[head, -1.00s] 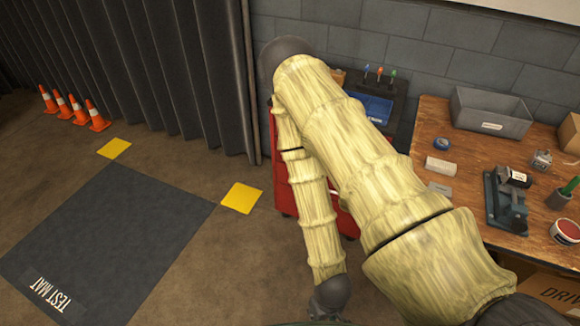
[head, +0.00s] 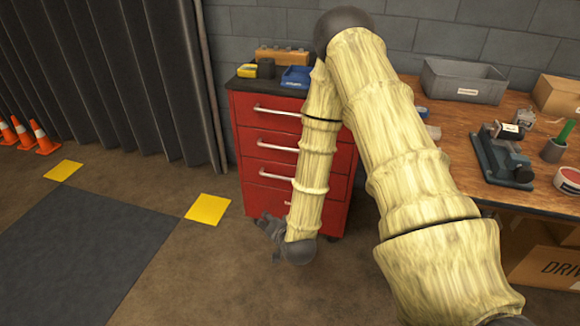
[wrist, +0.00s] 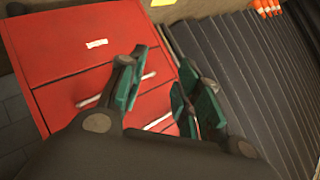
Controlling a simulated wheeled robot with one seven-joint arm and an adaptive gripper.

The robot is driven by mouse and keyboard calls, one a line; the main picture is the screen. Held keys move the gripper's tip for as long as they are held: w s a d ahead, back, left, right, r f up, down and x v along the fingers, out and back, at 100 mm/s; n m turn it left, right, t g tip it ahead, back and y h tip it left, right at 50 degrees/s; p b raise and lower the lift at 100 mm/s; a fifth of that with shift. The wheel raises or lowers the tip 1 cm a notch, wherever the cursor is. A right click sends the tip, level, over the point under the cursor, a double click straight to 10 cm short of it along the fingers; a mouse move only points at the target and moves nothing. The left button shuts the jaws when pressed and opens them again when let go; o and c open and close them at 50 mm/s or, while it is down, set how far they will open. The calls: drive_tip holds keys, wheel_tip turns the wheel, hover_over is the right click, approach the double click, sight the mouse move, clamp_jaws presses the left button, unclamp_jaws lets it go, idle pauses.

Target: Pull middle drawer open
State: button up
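A red drawer cabinet (head: 255,155) stands against the back wall, with three silver bar handles stacked on its front. The middle drawer (head: 255,141) looks shut, and its handle (head: 278,145) runs behind my arm at its right end. The other drawers look shut too. My gripper (head: 268,228) is low in front of the cabinet, below the handles. In the wrist view the cabinet front (wrist: 60,65) appears turned over, with a white label and two handles. My gripper (wrist: 165,95) is open there, with green pads apart and nothing held; part of a handle shows between the fingers.
A wooden workbench (head: 450,125) with a grey bin (head: 463,80) and tools stands right of the cabinet. A dark curtain (head: 110,80) hangs to the left. Floor in front is open, with a dark mat (head: 80,240) and yellow squares. Orange cones (head: 42,137) stand far left.

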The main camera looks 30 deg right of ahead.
drive_tip(key=w+d+r+m+t+h+b, duration=0.3)
drive_tip(key=w+d+r+m+b, duration=0.1)
drive_tip(key=w+d+b, duration=0.5)
drive_tip(key=w+d+r+m+t+h+b, duration=0.3)
drive_tip(key=w+d+m+h+b, duration=0.1)
drive_tip(key=w+d+m+b, duration=0.3)
drive_tip(key=w+d+b, duration=0.2)
drive_tip(key=w+d, duration=0.1)
drive_tip(key=d, duration=0.1)
drive_tip(key=shift+r+h, duration=0.3)
drive_tip(key=shift+r, duration=0.1)
drive_tip(key=shift+a, duration=0.1)
clamp_jaws()
